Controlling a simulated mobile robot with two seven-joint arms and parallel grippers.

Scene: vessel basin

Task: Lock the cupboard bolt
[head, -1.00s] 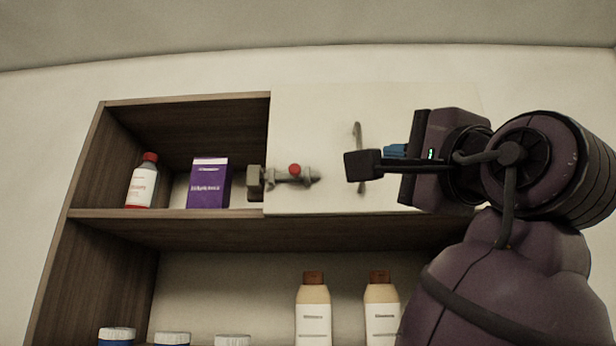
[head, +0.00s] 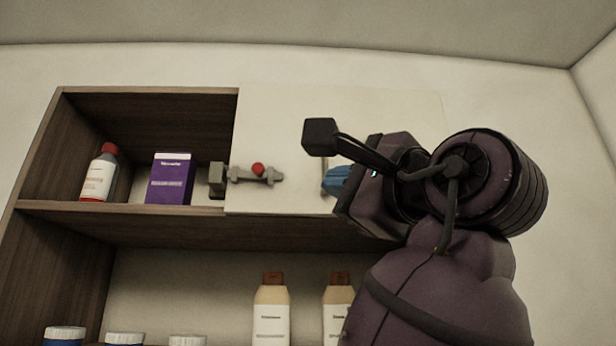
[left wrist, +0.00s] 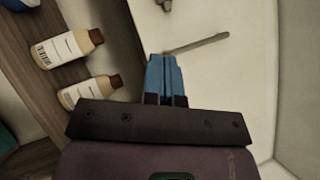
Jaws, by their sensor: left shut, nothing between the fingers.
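The cupboard bolt (head: 245,174) is a grey rod with a red knob (head: 258,169), mounted low on the left part of the white door (head: 290,120). A grey block (head: 216,178) stands at its left end by the door's edge; I cannot tell whether the rod sits inside it. My left gripper (head: 328,180) is right of the bolt, apart from it, close to the door handle (head: 324,160), which it partly hides. Its blue fingers (left wrist: 165,72) are together and empty in the left wrist view, just short of the handle (left wrist: 197,43). My right gripper is not in view.
The open left compartment holds a white bottle (head: 99,174) with a red cap and a purple box (head: 169,178). Brown-capped bottles (head: 270,310) and several white-lidded jars (head: 124,338) stand on the lower shelf. The door face between the gripper and the bolt is clear.

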